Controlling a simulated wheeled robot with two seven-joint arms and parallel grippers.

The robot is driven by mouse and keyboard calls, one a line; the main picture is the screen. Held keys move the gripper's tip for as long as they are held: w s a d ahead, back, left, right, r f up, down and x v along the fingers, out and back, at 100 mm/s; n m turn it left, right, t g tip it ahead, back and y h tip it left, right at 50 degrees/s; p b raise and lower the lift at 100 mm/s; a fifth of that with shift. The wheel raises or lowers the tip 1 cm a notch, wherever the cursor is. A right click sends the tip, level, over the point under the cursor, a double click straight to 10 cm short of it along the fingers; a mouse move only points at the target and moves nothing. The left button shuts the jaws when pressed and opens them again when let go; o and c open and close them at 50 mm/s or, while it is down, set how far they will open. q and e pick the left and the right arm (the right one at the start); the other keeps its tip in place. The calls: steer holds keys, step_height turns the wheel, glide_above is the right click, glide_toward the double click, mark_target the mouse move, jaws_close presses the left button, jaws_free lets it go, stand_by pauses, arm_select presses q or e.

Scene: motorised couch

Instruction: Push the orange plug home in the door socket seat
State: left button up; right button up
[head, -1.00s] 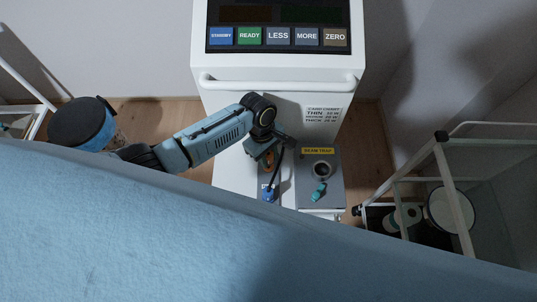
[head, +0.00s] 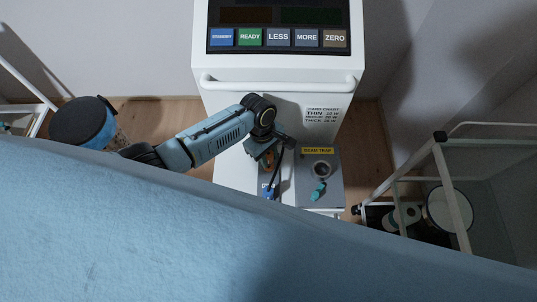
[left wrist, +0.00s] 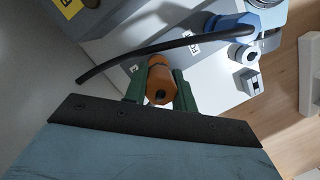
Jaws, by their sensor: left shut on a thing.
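The orange plug (left wrist: 158,82) sits between the green fingers of my left gripper (left wrist: 159,90) in the left wrist view, with a round dark hole in its near end. My left gripper (head: 268,158) is shut on it, low over the white cabinet front in the head view. My right gripper is not in view.
A black cable (left wrist: 135,63) runs past the plug to a blue connector (left wrist: 233,27). A grey box marked BEAM TRAP (head: 333,195) with a teal piece (head: 318,191) stands just right. The blue couch (head: 150,235) fills the foreground. A white-framed trolley (head: 445,185) stands right.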

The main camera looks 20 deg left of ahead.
arm_select(q)
steer(key=shift+f+b, duration=0.6)
steer(key=shift+f, duration=0.7)
steer(key=o, duration=1.1)
steer(key=shift+c, duration=0.2)
steer(key=shift+r, duration=0.1)
